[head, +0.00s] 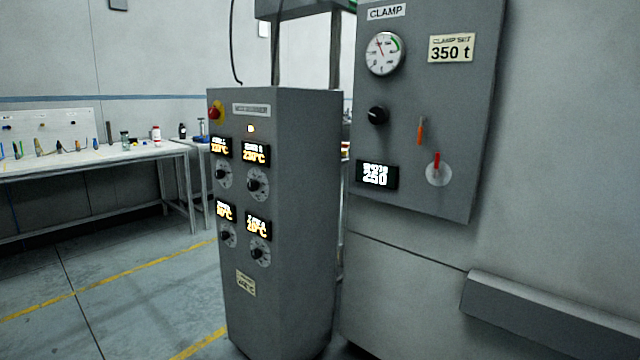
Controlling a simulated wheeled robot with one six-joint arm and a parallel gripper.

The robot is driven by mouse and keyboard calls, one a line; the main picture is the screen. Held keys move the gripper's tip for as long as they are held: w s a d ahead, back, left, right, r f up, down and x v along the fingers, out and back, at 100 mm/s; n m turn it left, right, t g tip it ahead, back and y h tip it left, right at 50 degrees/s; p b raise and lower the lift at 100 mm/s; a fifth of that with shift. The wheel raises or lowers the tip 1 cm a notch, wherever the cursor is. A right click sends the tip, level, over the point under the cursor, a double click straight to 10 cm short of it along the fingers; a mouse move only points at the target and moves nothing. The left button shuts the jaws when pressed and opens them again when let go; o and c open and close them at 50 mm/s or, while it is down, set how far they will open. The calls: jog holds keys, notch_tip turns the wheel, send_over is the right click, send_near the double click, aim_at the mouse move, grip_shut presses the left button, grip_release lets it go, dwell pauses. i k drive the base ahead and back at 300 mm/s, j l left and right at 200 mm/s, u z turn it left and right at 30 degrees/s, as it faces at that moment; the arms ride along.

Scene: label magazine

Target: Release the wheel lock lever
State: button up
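No wheel lock lever can be made out for certain in the head view. A red-handled lever (437,162) on a round pale plate sits at the lower right of the grey clamp panel (400,100). An orange lever (420,131) hangs on the same panel, up and to its left. Neither is labelled as a wheel lock. My gripper is not in view, so its state and what it holds are hidden.
A grey control cabinet (305,190) with dials and displays stands left of the clamp panel. A workbench (90,158) with small items is at the far left. A grey ledge (550,310) juts out at lower right. The floor (130,290) at left is clear.

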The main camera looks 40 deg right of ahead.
aim_at(420, 130)
jog(key=i+z, duration=0.3)
jog(key=z, duration=0.15)
jog(key=i+z, duration=0.3)
jog(key=z, duration=0.15)
jog(key=i+j+z, duration=0.2)
jog(key=z, duration=0.2)
jog(key=i+j+z, duration=0.25)
jog(key=z, duration=0.2)
jog(key=i+j+z, duration=0.25)
jog(key=i+u, duration=0.1)
